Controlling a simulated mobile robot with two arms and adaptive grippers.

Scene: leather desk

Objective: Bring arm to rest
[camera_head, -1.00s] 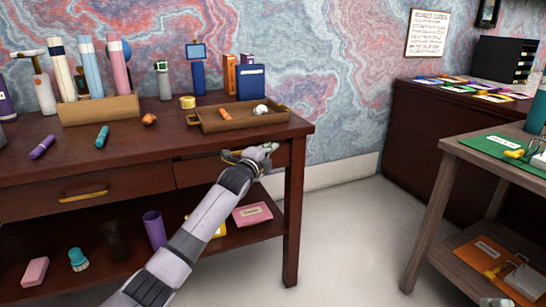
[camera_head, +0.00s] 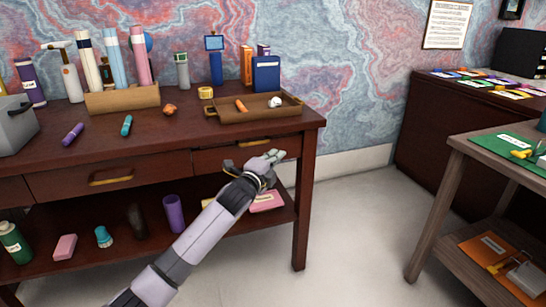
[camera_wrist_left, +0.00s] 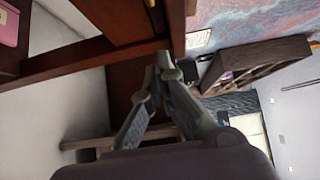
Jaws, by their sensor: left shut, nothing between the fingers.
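My left arm comes in from the bottom left in the head view. Its gripper (camera_head: 271,158) is in front of the right drawer (camera_head: 225,160) of the dark wooden desk (camera_head: 55,165), below the desktop's front edge. The gripper is shut and holds nothing. In the left wrist view the two grey fingers (camera_wrist_left: 163,66) meet at their tips, with dark wood behind them. I cannot tell whether the fingertips touch the drawer front. My right gripper is not in view.
A wooden tray (camera_head: 232,117) sits near the desktop's right end. Pink (camera_head: 268,202) and other items lie on the lower shelf. A grey wooden table (camera_head: 466,145) stands at the right, with free floor (camera_head: 350,235) between it and the desk.

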